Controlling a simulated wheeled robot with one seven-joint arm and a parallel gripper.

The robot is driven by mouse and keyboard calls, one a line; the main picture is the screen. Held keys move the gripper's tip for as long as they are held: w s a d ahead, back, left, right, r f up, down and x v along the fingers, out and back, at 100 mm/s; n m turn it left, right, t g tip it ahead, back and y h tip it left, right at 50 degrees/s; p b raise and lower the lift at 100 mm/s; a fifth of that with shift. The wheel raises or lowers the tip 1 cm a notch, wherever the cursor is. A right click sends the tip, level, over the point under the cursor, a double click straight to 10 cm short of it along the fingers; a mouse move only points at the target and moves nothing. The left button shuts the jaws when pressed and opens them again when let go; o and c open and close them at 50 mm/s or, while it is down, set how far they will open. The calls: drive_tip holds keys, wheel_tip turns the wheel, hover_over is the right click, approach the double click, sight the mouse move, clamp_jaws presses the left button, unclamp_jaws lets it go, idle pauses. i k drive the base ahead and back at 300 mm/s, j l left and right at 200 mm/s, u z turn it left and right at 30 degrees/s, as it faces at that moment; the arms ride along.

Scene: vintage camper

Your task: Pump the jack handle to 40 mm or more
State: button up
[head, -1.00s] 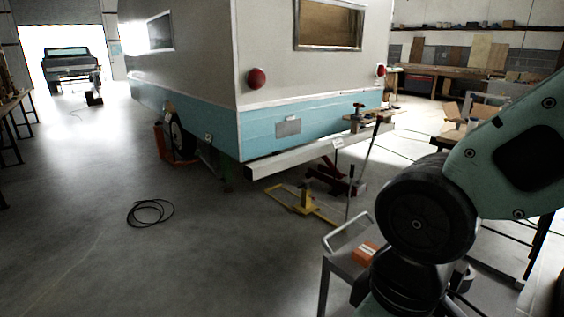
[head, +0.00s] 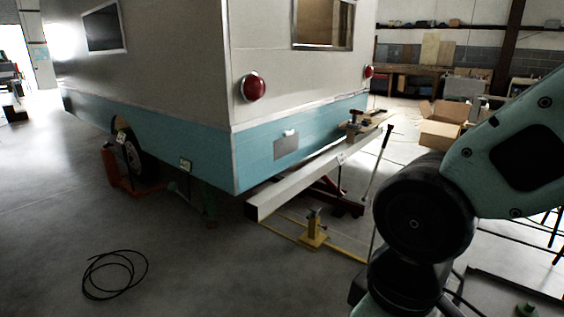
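A red floor jack (head: 332,190) sits low on the floor under the rear of the teal-and-cream camper (head: 180,100), partly hidden by the long pale beam (head: 300,180) at the camper's back edge. A long thin handle (head: 377,165) with a dark top leans up and to the right from the jack's area. Its lower end is hard to make out. The height of the jack's lift cannot be read. My arm fills the right side of the head view, but my gripper does not show.
A yellow stand (head: 313,230) with yellow floor bars stands in front of the jack. A coiled black cable (head: 115,275) lies on the floor at left. Cardboard boxes (head: 443,125) and a workbench (head: 420,85) are behind at right.

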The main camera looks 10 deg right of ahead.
sight(365, 197)
drive_tip(key=i+j+z, duration=0.2)
drive_tip(key=i+j, duration=0.6)
drive_tip(key=i+j+z, duration=0.2)
drive_tip(key=i+j, duration=0.55)
drive_tip(key=j, duration=0.15)
drive_tip(key=i+j+z, duration=0.1)
drive_tip(key=i+z, duration=0.3)
drive_tip(key=i, duration=1.4)
drive_tip(key=i+l+z, duration=0.1)
drive_tip(key=i, duration=0.4)
drive_tip(key=i+l+z, duration=0.1)
drive_tip(key=i, duration=0.4)
